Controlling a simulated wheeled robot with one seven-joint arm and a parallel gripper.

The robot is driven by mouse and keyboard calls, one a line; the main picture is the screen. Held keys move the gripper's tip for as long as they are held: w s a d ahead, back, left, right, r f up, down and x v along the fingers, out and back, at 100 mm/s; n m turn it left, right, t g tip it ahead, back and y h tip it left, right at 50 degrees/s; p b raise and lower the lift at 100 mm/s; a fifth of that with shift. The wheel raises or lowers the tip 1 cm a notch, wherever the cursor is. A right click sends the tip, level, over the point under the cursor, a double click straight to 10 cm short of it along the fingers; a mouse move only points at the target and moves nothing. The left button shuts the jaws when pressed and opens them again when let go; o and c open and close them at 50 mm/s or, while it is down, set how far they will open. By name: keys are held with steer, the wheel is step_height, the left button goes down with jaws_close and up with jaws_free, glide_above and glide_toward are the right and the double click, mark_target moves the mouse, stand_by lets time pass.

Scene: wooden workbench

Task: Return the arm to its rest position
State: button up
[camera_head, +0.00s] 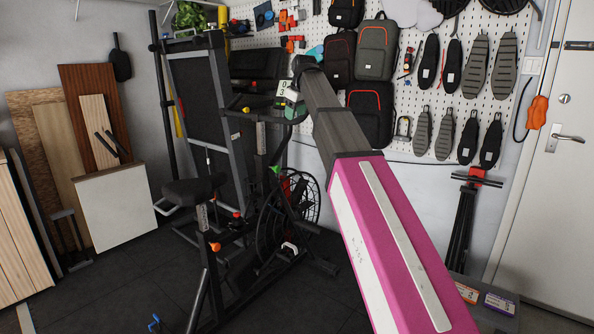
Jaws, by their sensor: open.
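My arm reaches up from the bottom right as a pink link (395,235) with white strips. It narrows into a dark grey link (337,128) and ends at a black wrist near the top middle. My gripper (291,104) is a small white and green shape hanging below the wrist. It is open, and nothing shows held in it. Its fingers are small and hard to tell from the dark exercise bike behind it.
An exercise bike (195,188) and a tall rack (205,90) stand left of my arm. Backpacks (377,50) and shoes (476,65) hang on a white pegboard. A black tripod (463,225) and a white door (545,190) are at the right. Dark floor (110,290) is open at lower left.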

steer(key=s+d+f+m+g, duration=0.1)
steer(key=s+d+f+m, duration=0.2)
steer(key=f, duration=0.8)
steer(key=s+d+f+h, duration=0.1)
steer(key=s+d+f, duration=0.25)
steer(key=f, duration=0.85)
steer(key=s+d+f+m+g, duration=0.15)
steer(key=d+f, duration=0.25)
steer(key=f, duration=0.7)
steer(key=s+d+f+m+g, duration=0.1)
steer(key=s+d+f, duration=0.3)
steer(key=s+f, duration=0.6)
steer(key=s+d+f+m+g+h, duration=0.1)
steer(key=s+d+f+m, duration=0.3)
steer(key=s+f, duration=0.7)
step_height(320, 180, down, 2)
steer(key=shift+d+f+m, duration=0.1)
steer(key=shift+d+m, duration=0.25)
steer(key=shift+d, duration=0.15)
